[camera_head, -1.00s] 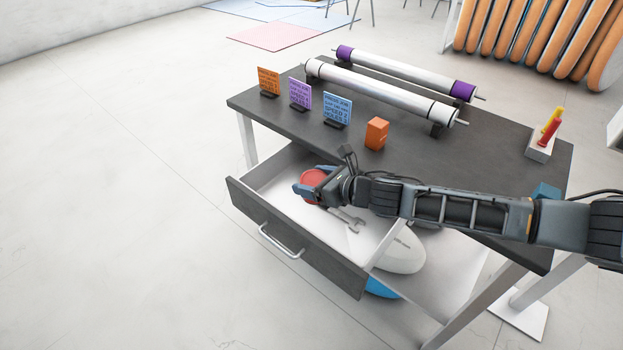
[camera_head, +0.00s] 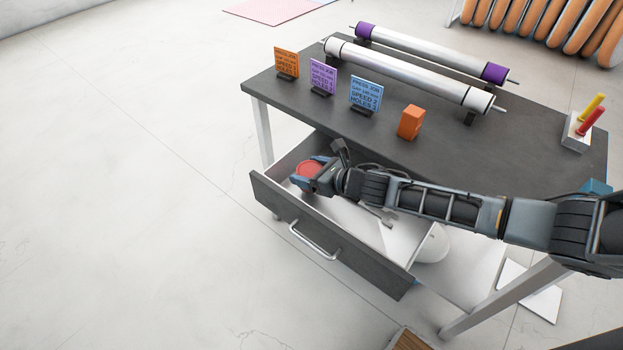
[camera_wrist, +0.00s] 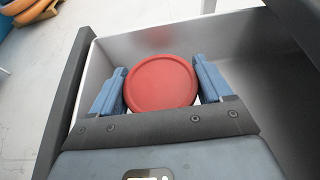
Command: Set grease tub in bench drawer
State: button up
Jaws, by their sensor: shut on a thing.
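The grease tub (camera_head: 311,169), seen as a round red lid, is held between the fingers of my gripper (camera_head: 308,176). In the wrist view the red lid (camera_wrist: 162,82) sits between the two blue fingers of my gripper (camera_wrist: 162,88), inside the outline of the drawer. The bench drawer (camera_head: 335,236) is pulled open, with a dark front, a silver handle and white inner walls. In the wrist view the drawer's white wall (camera_wrist: 88,75) runs left of the gripper. Whether the tub touches the drawer floor is hidden.
A wrench (camera_head: 380,215) lies in the drawer right of my gripper. On the dark bench top (camera_head: 450,150) stand several small signs, an orange box (camera_head: 411,122), two rollers and a holder (camera_head: 577,132) with red and yellow sticks. Floor left of the bench is clear.

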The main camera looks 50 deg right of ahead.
jog(key=shift+f, duration=1.7)
jog(key=o, duration=1.1)
jog(key=shift+r, duration=0.1)
jog(key=v, duration=1.2)
